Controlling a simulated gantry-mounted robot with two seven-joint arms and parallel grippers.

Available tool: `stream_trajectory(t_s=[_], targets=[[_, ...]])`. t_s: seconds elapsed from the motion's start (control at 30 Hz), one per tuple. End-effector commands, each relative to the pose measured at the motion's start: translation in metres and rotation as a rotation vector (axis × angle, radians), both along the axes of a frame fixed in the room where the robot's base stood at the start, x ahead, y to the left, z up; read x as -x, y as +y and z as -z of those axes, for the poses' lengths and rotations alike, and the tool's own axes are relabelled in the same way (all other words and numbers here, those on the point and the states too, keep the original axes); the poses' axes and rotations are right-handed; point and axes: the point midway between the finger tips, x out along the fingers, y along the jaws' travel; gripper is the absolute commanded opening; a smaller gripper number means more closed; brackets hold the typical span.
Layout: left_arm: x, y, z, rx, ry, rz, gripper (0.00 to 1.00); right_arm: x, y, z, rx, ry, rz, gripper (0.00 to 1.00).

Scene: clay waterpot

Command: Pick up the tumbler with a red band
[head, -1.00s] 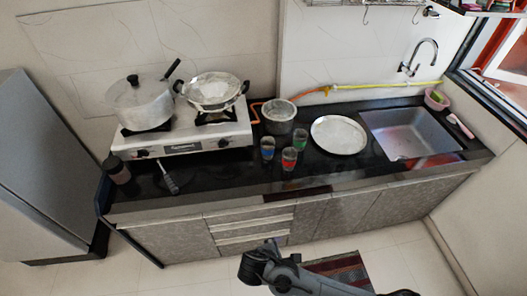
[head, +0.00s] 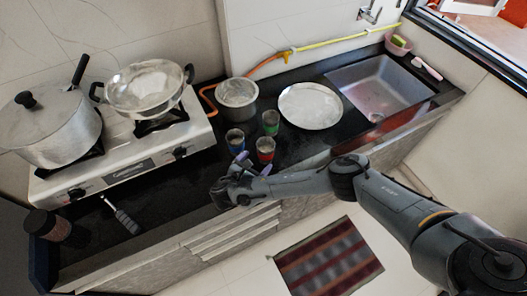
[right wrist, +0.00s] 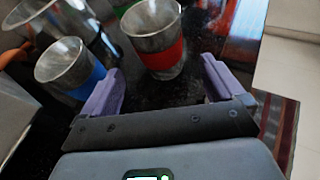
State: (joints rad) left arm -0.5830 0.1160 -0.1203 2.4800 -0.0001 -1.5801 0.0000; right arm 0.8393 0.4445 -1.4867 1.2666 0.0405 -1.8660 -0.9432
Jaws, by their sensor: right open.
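My right gripper (head: 253,165) is open and empty, with purple fingers, just in front of this tumbler. Whether a finger touches it I cannot tell. A blue-banded tumbler (head: 235,140) stands to its left and a green-banded one (head: 271,122) behind it. My left gripper is not in view.
A steel pot (head: 237,99) and a round plate (head: 310,106) stand behind the tumblers. The sink (head: 378,85) is at right. A striped mat (head: 330,262) lies on the floor.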

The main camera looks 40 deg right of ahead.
Motion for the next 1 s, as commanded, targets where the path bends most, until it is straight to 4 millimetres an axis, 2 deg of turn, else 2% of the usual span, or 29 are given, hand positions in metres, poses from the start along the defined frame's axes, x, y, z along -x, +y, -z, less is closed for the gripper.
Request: stream_trajectory(t_s=[0.1, 0.33, 0.7, 1.0], targets=[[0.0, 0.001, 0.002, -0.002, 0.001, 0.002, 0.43, -0.004, -0.01, 0.005, 0.0, 0.0, 0.0, 0.95], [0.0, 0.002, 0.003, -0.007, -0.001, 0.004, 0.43, -0.008, -0.021, 0.01, 0.0, -0.001, 0.0, 0.95], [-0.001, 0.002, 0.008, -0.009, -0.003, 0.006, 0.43, -0.02, -0.057, 0.026, -0.002, 0.0, 0.0, 0.95], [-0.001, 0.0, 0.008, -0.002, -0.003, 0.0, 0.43, -0.022, -0.06, 0.027, -0.002, 0.0, -0.001, 0.95]])
